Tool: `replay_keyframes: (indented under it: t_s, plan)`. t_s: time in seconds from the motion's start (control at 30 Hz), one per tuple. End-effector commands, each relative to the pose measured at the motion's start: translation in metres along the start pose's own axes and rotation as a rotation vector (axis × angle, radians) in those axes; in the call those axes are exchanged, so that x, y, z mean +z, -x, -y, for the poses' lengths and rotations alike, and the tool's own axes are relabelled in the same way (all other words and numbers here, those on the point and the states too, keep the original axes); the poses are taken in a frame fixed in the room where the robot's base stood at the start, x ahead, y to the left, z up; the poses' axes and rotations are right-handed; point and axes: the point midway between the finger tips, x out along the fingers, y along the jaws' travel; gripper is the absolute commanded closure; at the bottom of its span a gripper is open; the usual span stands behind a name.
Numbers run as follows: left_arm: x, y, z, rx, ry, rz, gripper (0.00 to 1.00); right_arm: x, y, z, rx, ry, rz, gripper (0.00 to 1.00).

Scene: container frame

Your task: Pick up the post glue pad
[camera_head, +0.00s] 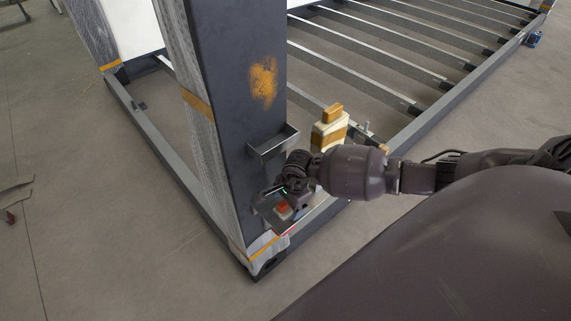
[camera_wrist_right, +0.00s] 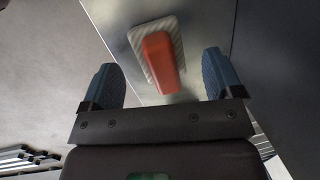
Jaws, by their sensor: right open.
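The glue pad has an orange-red handle (camera_wrist_right: 162,64) on a pale ribbed pad (camera_wrist_right: 138,42). It lies on a grey metal surface at the foot of the dark post (camera_head: 235,90). In the head view its orange-red part (camera_head: 284,211) shows small, partly hidden by my right gripper (camera_head: 288,200). In the right wrist view the two blue fingers of the right gripper (camera_wrist_right: 160,72) are apart, one on each side of the handle, with gaps to both. The gripper is empty. My left gripper is not in view.
A metal bracket (camera_head: 273,141) juts from the post above the gripper. Frame rails (camera_head: 430,115) run to the back right.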

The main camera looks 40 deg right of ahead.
Motion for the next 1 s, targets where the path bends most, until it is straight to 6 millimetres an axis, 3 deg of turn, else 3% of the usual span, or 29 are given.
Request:
replay_keyframes:
  t_s: [0.13, 0.4, 0.77, 1.0]
  plan:
    - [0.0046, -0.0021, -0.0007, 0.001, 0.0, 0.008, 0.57, 0.0, -0.0149, -0.0003, 0.001, 0.0, 0.001, 0.14]
    - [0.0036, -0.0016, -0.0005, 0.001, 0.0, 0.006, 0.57, -0.0003, -0.0155, 0.0007, -0.002, 0.0, 0.0, 0.14]
    - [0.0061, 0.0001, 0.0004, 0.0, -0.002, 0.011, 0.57, -0.0003, -0.0156, 0.0004, -0.001, 0.0, 0.0, 0.68]
    - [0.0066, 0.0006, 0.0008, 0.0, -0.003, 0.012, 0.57, -0.0003, -0.015, 0.0005, -0.002, 0.001, 0.0, 0.71]
